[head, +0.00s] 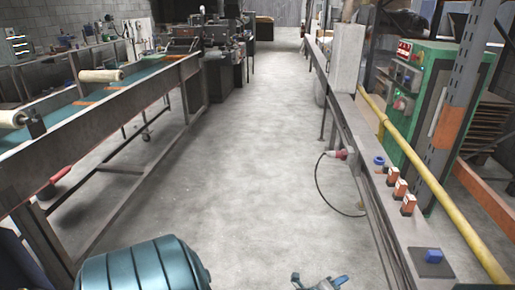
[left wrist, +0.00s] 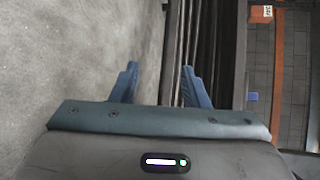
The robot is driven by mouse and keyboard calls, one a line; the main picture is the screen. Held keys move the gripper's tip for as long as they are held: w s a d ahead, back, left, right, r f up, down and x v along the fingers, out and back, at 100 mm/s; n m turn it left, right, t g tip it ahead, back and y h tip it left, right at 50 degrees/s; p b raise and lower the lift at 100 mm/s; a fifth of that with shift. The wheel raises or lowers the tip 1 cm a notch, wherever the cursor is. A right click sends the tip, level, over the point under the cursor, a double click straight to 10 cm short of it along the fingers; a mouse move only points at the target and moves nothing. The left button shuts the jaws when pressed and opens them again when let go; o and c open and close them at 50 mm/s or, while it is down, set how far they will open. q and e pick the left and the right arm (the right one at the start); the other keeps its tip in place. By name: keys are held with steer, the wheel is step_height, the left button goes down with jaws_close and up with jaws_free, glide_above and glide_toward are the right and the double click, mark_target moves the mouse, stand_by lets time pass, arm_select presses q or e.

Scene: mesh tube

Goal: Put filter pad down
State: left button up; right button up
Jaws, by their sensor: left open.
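No thing in view is clearly a filter pad. A dark square plate with a blue block (head: 432,256) lies on the near end of the right-hand rail in the head view; I cannot tell whether it is the pad. My left gripper (head: 320,283) shows at the bottom edge of the head view, left of that rail and partly cut off. In the left wrist view its two blue fingers (left wrist: 157,88) stand apart, with nothing between them. Grey floor and dark rails lie beyond them. My right gripper is not in view.
A conveyor frame (head: 95,115) runs along the left. The floor aisle (head: 265,150) between is clear.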

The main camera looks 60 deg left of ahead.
arm_select(q)
steer(key=s+f+n+g+y, duration=0.2)
steer(key=s+f+n+g, duration=0.6)
steer(key=s+f+n, duration=0.8)
steer(key=s+d+f+n+g, duration=0.1)
steer(key=s+d+f+g, duration=0.1)
steer(key=s, duration=0.7)
steer(key=s+d+f+n+g+h, duration=0.1)
steer(key=s+f, duration=0.4)
steer(key=s, duration=0.5)
steer(key=shift+s+d+n+g, duration=0.15)
steer(key=shift+d+n+g, duration=0.55)
steer(key=shift+d+g, duration=0.5)
